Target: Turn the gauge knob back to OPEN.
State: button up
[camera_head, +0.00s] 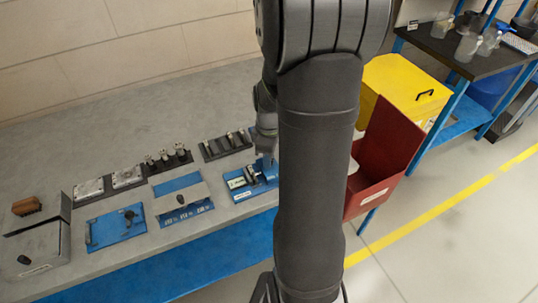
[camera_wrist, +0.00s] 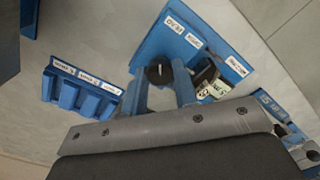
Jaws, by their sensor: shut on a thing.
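The gauge knob (camera_wrist: 158,73) is a small dark round knob with a pale line on its face. It sits between the two blue fingers of my gripper (camera_wrist: 160,82) in the wrist view, and the gripper is shut on it. The knob is by a blue gauge fixture (camera_wrist: 208,38) with white labels, whose small text I cannot read surely. In the head view the fixture (camera_head: 240,185) is at the right end of the bench row. My gripper (camera_head: 267,160) reaches down to it, and my arm hides its right side and the knob.
A blue slotted rack (camera_wrist: 80,88) with white labels is left of the gripper in the wrist view. In the head view, blue panels (camera_head: 115,228), trays and dark racks (camera_head: 168,160) line the grey bench. A red open bin (camera_head: 385,150) stands right of my arm.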

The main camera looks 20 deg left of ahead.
jog(key=m, duration=0.3)
jog(key=shift+m, duration=0.3)
jog(key=m, duration=0.3)
jog(key=shift+m, duration=0.4)
jog(key=m, duration=0.4)
jog(key=shift+m, duration=2.1)
jog(key=o, duration=1)
